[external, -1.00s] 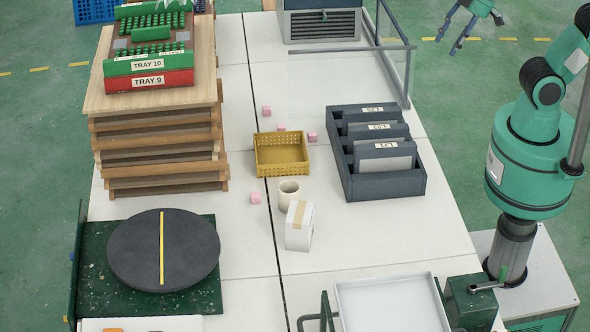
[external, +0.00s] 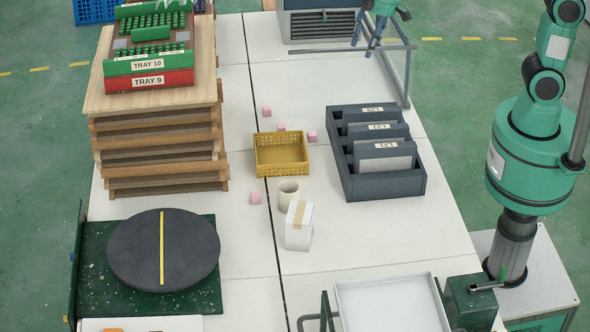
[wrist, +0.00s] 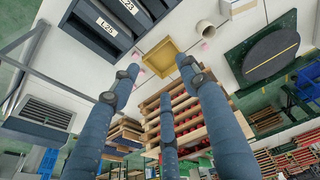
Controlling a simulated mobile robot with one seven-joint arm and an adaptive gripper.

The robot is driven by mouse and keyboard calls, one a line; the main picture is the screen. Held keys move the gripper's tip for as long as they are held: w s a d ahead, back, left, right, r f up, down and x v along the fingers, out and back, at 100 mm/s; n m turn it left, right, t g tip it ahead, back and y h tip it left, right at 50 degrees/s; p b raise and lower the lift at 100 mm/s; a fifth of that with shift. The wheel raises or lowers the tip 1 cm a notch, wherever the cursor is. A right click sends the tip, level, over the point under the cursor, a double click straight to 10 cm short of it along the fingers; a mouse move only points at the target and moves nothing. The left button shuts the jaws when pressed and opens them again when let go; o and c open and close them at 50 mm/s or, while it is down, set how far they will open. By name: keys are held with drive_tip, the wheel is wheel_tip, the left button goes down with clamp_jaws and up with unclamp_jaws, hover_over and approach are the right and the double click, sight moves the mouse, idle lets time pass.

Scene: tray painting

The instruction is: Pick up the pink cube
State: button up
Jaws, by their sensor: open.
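Several small pink cubes lie on the white table in the external view. One pink cube (external: 256,198) is in front of the yellow crate, one (external: 312,137) is at its right, and two (external: 267,111) (external: 281,127) are behind it. The frames do not show which one is meant. In the wrist view one pink cube (wrist: 204,46) shows beyond the fingers, and others are small near the crate. My gripper (external: 364,45) is open and empty, high at the back right, well away from the cubes. Its fingers (wrist: 158,72) are spread in the wrist view.
The yellow crate (external: 283,170) stands mid-table, with a cream cup (external: 289,194) and white box (external: 299,238) in front. A dark divided rack (external: 388,191) is at right. Stacked wooden trays (external: 160,150) rise at left. A railing (external: 397,75) stands near my gripper.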

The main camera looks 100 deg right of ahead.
drive_tip(key=w+d+f+g, duration=0.1)
drive_tip(key=w+d+f, duration=0.3)
drive_tip(key=f, duration=0.6)
drive_tip(key=w+d+f+g+p, duration=0.1)
drive_tip(key=w+d+f, duration=0.3)
drive_tip(key=d+f, duration=0.5)
drive_tip(key=w+d+f+p, duration=0.1)
drive_tip(key=w+d+f, duration=0.3)
drive_tip(key=d+f, duration=0.3)
wheel_tip(320, 180, down, 6)
drive_tip(key=shift+w+d+r+g+y, duration=0.25)
drive_tip(key=shift+w+g+y, duration=0.05)
drive_tip(key=shift+g, duration=0.1)
hover_over(312, 135)
drive_tip(key=shift+d+f, duration=0.1)
drive_tip(key=shift+f, duration=4.2)
drive_tip(key=shift+s+f+b, duration=0.1)
drive_tip(key=shift+f+b, duration=0.25)
drive_tip(key=shift+f, duration=2.2)
